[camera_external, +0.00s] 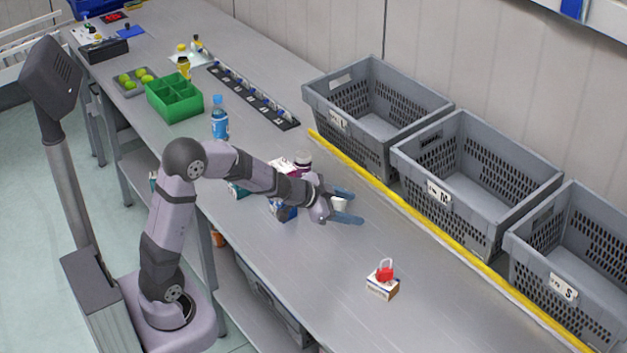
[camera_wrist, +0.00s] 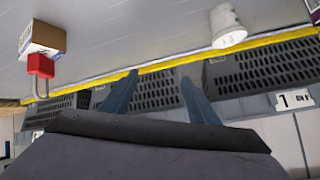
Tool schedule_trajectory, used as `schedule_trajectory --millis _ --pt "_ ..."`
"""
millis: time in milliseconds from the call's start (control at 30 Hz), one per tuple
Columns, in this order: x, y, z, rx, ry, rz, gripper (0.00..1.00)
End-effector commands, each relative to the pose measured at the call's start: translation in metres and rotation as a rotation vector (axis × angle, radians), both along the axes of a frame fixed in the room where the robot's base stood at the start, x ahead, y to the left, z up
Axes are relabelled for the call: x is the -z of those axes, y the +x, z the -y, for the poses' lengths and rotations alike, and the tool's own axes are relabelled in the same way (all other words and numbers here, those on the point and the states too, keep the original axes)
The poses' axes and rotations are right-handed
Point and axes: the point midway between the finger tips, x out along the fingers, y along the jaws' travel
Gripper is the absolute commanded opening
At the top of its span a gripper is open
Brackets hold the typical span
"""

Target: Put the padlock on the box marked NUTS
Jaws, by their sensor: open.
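A red padlock (camera_external: 386,274) with a pale shackle rests upright on top of a small white and brown box (camera_external: 381,289) on the bench. Any marking on the box is too small to read. In the wrist view, which is upside down, the padlock (camera_wrist: 40,65) and box (camera_wrist: 44,37) show at the upper left. My gripper (camera_external: 353,206) is open and empty, above the bench and apart from the padlock, toward the upper left of it. Its two blue fingers (camera_wrist: 156,73) show apart in the wrist view.
Bottles and a green bin (camera_external: 174,97) are farther left. The bench around the box is clear.

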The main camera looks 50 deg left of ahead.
Motion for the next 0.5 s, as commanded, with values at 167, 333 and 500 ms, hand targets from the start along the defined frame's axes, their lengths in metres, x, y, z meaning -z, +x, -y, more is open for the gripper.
schedule_trajectory --millis 167,333,500 --pt "0.043 -0.103 -0.034 -0.284 0.029 -0.304 0.55" --pt "0.076 -0.212 -0.026 -0.416 -0.009 -0.616 0.55" --pt "0.090 -0.287 -0.003 -0.454 -0.064 -0.837 0.55"
